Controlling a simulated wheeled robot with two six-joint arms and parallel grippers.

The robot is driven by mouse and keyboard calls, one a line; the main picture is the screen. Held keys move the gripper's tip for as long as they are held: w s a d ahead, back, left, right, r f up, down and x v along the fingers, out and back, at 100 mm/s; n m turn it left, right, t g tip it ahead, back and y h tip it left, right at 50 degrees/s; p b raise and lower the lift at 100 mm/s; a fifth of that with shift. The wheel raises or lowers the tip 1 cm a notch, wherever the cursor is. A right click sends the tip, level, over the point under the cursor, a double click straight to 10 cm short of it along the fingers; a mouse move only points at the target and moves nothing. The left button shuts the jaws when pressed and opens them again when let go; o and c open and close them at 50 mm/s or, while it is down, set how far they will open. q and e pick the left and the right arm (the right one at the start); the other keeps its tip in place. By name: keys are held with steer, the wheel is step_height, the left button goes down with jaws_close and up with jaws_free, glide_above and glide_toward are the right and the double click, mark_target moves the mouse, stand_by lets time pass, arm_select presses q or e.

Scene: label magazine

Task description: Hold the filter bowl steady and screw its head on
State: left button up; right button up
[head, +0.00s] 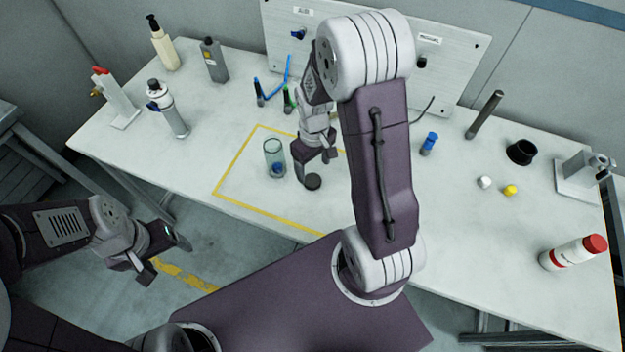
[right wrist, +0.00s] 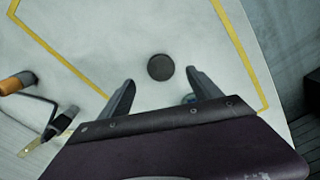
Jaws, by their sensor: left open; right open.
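The filter bowl (head: 275,160), a clear bluish cylinder with something blue in its bottom, stands upright inside the yellow outline on the table. The dark round head (head: 312,181) lies flat on the table to its right, apart from the bowl. My right gripper (head: 317,159) is open and points down above and behind the head. In the right wrist view the head (right wrist: 160,67) lies just beyond the gap between the open fingers, untouched. A bluish bit beside the right finger there may be the bowl, mostly hidden. My left gripper (head: 158,262) is open and empty, off the table's front edge, away from the bowl.
A grey panel (head: 460,60) stands at the back. Bottles (head: 165,45), a spray can (head: 168,108) and a red-topped fixture (head: 115,97) stand at left. A dark rod (head: 485,115), black cup (head: 520,152) and red-capped bottle (head: 573,253) are at right. My right arm hides the table's middle.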

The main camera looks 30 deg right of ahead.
mark_target(313, 180)
steer(key=shift+w+f, duration=0.1)
steer(key=shift+f, duration=0.45)
steer(key=shift+f, duration=0.1)
step_height(313, 180, down, 5)
steer(key=shift+a, duration=0.1)
steer(key=c, duration=1.4)
